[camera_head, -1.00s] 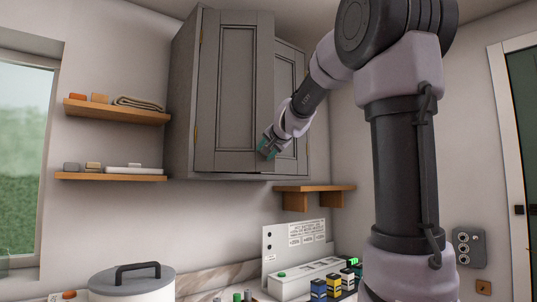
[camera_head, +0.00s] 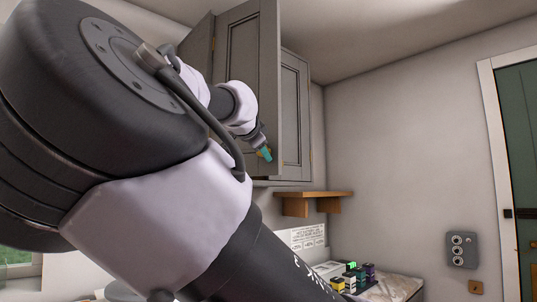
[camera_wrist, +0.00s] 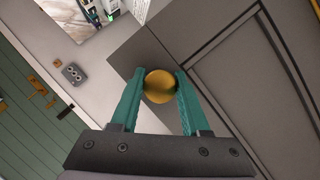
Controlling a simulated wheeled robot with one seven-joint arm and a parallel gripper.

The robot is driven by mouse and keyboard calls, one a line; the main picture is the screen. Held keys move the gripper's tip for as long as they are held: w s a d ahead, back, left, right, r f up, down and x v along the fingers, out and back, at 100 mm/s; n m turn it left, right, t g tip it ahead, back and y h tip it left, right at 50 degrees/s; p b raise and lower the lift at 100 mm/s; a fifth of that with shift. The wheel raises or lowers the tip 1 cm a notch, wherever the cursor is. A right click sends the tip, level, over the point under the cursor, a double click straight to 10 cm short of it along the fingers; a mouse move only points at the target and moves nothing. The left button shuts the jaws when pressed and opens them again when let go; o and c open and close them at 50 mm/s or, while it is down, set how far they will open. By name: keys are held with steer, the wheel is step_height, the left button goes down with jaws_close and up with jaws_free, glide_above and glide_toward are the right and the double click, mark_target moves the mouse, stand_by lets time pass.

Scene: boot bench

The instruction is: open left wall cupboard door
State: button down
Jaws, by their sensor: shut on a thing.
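The left wall cupboard door (camera_head: 250,70) is a grey framed panel. Its right edge stands out in front of the right door (camera_head: 295,115), so it looks partly open; how far is hard to tell. My gripper (camera_head: 266,153) is at the lower right of the left door. In the wrist view, the teal fingers of my gripper (camera_wrist: 159,88) are shut on a round brass knob (camera_wrist: 159,82), one finger on each side. The grey door face also shows there (camera_wrist: 240,75). My arm hides the left part of the cupboard in the head view.
A wooden bracket shelf (camera_head: 312,195) is below the right door. The counter (camera_head: 395,288) holds small coloured boxes (camera_head: 350,278). A green room door (camera_head: 520,130) and a wall switch plate (camera_head: 461,250) are at the right. The wall between is bare.

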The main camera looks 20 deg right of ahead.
steer(key=shift+s+a+m+g+h, duration=0.3)
steer(key=shift+s+a+m+h, duration=0.05)
steer(key=shift+a, duration=0.3)
steer(key=shift+s+a+m+g+h, duration=0.3)
steer(key=shift+s+a+m+h, duration=0.1)
steer(key=shift+a, duration=0.25)
steer(key=shift+s+a+m+g+h, duration=0.3)
steer(key=shift+s+a+m+h, duration=0.05)
steer(key=shift+a, duration=0.3)
steer(key=shift+c, duration=1.9)
jaws_free()
steer(key=shift+s+a, duration=0.1)
steer(key=v, duration=1)
steer(key=shift+s+a, duration=0.2)
steer(key=shift+s, duration=0.05)
